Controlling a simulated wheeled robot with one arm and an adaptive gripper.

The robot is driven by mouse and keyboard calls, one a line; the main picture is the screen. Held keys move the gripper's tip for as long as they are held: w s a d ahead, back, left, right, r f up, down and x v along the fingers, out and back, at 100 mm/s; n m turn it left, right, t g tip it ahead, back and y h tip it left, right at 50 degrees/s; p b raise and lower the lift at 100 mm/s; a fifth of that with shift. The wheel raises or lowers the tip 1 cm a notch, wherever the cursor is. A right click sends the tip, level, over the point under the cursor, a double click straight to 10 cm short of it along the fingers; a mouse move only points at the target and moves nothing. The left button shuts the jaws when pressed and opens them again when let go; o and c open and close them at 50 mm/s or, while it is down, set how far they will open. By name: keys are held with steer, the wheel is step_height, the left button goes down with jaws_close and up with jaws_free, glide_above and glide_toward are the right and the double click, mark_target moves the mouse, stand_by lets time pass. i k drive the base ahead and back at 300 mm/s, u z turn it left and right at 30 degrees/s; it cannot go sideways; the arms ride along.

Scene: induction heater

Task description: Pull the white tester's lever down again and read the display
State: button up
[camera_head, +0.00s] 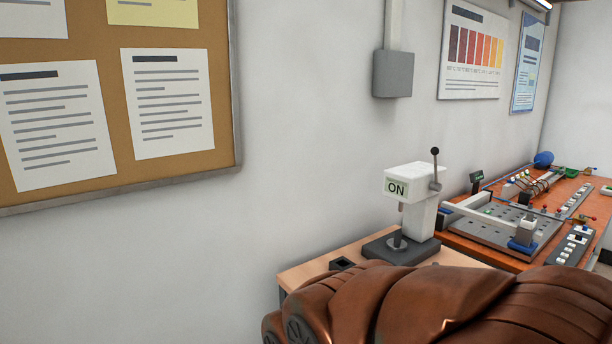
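The white tester (421,208) stands upright on a dark base (402,250) on a small wooden table. Its lever (436,172), a dark rod with a black ball on top, is on the right side of the head and points up. The display (396,187) on the front of the head reads "ON". A metal spindle under the head is above a small round anvil on the base. A brown rounded body, which I take as mine, fills the lower right and hides the table's front. My gripper is not in view.
A small dark block (342,264) lies left of the tester on the wooden table (308,268). An orange bench (596,205) with a perforated plate and several parts stands to the right. A cork board (222,100) and grey box (393,74) hang on the wall.

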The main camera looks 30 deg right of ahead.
mark_target(435, 186)
steer(key=z, duration=1.25)
steer(key=k, duration=0.65)
steer(key=u, duration=0.75)
steer(key=i, duration=0.85)
steer(key=z, duration=0.25)
